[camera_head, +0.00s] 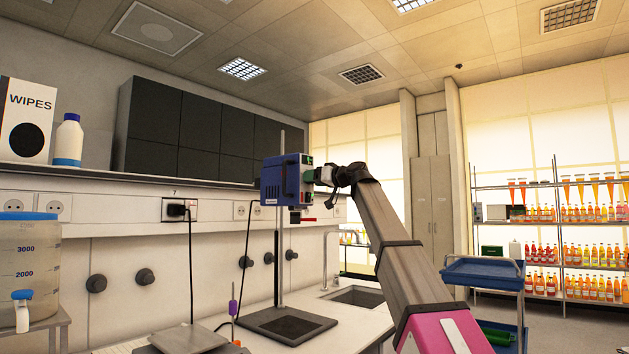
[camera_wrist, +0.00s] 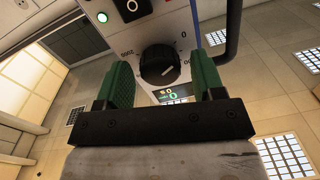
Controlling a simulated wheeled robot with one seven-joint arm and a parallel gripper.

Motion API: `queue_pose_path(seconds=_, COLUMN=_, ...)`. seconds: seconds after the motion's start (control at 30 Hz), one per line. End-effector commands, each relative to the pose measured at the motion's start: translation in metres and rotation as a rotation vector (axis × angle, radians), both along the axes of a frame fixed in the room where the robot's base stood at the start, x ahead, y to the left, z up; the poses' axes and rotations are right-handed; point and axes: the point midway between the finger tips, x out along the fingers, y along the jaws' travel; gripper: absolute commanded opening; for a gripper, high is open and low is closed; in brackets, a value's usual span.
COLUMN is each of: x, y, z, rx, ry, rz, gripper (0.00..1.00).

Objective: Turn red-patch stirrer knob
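The stirrer is a blue box (camera_head: 281,180) on an upright rod, with a pale control face on its right side. Small red marks show on that side in the head view. In the wrist view, its dark round knob (camera_wrist: 157,64) sits on the pale panel (camera_wrist: 127,42) with a dial scale around it. My gripper (camera_wrist: 160,72) has two green fingers, one left and one right of the knob, with a gap between them. I cannot tell whether they touch it. In the head view my gripper (camera_head: 325,175) is at the panel and hides the knob.
A lit green button (camera_wrist: 102,17) and a switch sit above the dial, and a small display (camera_wrist: 174,97) below it. The stirrer's dark base plate (camera_head: 286,325) stands on the bench. A blue cart (camera_head: 483,272) and bottle shelves are at the right.

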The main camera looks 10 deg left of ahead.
Motion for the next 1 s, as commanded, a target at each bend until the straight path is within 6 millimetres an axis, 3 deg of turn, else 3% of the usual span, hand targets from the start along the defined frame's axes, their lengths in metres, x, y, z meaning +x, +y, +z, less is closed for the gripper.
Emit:
queue_pose_path(seconds=0.03, x=-0.0001, y=0.0000, z=0.0000, rx=0.000, ry=0.000, rz=0.000, gripper=0.46)
queue_pose_path(seconds=0.13, x=-0.0002, y=-0.0001, z=0.0000, rx=0.000, ry=0.000, rz=0.000, gripper=0.16)
queue_pose_path(seconds=0.57, x=-0.0003, y=-0.0002, z=0.0000, rx=0.032, ry=0.054, rz=0.001, gripper=0.16)
queue_pose_path(seconds=1.0, x=-0.0002, y=-0.0004, z=-0.0004, rx=0.211, ry=0.354, rz=0.000, gripper=0.16)
